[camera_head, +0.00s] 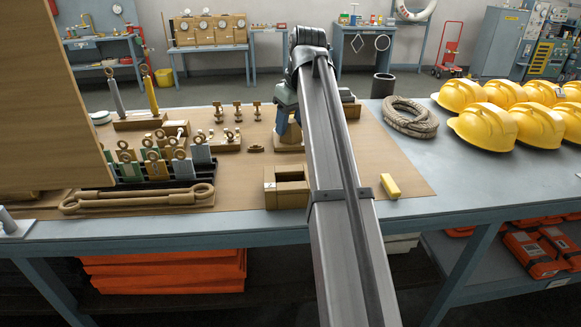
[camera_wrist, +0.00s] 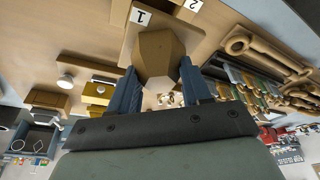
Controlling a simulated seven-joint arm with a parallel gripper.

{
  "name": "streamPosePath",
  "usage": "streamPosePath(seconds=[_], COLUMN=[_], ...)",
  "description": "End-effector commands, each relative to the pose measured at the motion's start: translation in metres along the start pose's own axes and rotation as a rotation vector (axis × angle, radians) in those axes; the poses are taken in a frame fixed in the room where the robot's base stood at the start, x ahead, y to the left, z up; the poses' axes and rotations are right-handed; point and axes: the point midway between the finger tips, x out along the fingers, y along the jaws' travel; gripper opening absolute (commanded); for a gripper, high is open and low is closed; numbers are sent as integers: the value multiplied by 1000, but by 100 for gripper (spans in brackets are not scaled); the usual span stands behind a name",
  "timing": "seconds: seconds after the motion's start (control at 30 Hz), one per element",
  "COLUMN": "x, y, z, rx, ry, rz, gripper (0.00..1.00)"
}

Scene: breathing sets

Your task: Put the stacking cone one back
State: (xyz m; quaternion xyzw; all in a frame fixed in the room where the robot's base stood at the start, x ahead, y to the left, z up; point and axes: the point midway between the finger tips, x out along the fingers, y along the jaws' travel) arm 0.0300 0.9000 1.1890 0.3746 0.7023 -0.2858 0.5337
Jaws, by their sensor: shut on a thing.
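My gripper (camera_head: 288,122) is over the middle of the workbench, its blue fingers pointing down; my arm hides part of it in the head view. In the wrist view its two fingers (camera_wrist: 160,88) are shut on a brown, faceted, tapered piece, the stacking cone (camera_wrist: 160,52). The cone's lower end is hidden, and I cannot tell whether it touches anything below. A pale plate with a "1" label (camera_wrist: 141,16) shows beside and behind the cone. A "2" label (camera_wrist: 193,4) is to its right. In the head view an open wooden box (camera_head: 285,187) stands nearer the bench's front edge than my gripper.
Left are a rack of upright tags (camera_head: 160,165) and a long ringed bar (camera_head: 138,200). Small ringed pieces (camera_head: 238,113) stand behind. A yellow block (camera_head: 390,186), coiled rope (camera_head: 410,117) and yellow helmets (camera_head: 497,125) are right. A large tan panel (camera_head: 45,110) blocks the near left.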

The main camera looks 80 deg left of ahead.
Motion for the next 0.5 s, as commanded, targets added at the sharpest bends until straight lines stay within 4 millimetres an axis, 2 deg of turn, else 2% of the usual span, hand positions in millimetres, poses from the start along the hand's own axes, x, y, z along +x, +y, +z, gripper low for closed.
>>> streamPosePath(seconds=[0.3, 0.5], x=[43, 58], y=[-1, 0], z=[13, 16], rx=[-1, -1], ry=[1, 1], rz=[-1, 0], gripper=[0, 0])
